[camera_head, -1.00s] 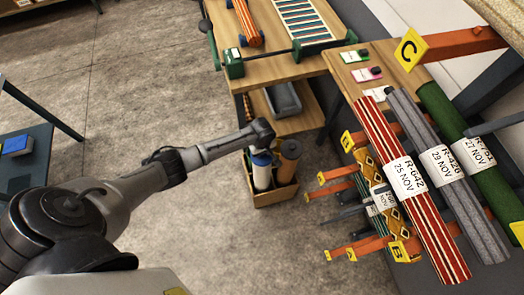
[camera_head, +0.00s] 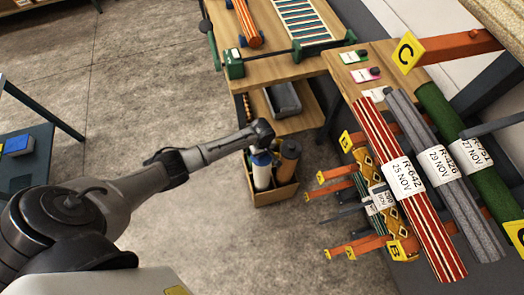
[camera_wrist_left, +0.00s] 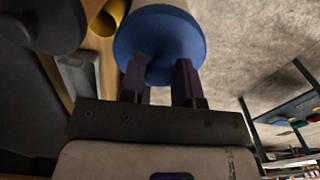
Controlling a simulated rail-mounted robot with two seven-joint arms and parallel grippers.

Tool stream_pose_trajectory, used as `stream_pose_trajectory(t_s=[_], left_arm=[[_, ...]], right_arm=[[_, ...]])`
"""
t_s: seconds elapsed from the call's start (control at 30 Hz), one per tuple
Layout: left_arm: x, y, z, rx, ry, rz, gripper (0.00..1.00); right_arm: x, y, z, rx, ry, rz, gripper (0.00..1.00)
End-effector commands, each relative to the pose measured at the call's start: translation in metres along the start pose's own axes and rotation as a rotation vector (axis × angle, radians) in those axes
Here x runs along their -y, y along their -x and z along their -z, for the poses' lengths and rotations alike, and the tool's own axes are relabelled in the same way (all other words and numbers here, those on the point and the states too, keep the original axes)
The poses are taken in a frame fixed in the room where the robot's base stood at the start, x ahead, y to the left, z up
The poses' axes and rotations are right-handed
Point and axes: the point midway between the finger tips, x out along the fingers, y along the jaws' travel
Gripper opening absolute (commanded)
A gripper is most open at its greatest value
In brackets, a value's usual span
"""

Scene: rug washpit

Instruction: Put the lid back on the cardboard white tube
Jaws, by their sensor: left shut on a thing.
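The white tube (camera_head: 262,177) stands upright in a cardboard box on the floor, beside a brown tube. The blue lid (camera_head: 261,158) is at its top end, under my left gripper (camera_head: 262,146). In the left wrist view my left gripper (camera_wrist_left: 162,78) is shut on the blue lid (camera_wrist_left: 160,40), its two dark fingers against the lid's outer face. The white tube's wall (camera_wrist_left: 165,3) shows just beyond the lid. I cannot tell whether the lid is fully seated. My right gripper is not in view.
The brown tube (camera_head: 288,163) stands close to the right of the white one in the box (camera_head: 277,195). A wooden bench (camera_head: 285,68) with a grey tray (camera_head: 284,98) on its lower shelf is behind. Labelled rolls (camera_head: 405,178) on orange rack arms fill the right.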

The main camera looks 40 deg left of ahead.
Motion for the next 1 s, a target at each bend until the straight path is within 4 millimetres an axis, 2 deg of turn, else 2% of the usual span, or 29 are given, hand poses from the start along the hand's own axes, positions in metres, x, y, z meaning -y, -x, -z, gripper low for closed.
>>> stream_pose_trajectory(t_s=[1.0], left_arm=[[0.0000,0.0000,0.0002,0.000,0.000,0.000,0.08]], right_arm=[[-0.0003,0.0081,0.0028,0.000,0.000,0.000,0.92]])
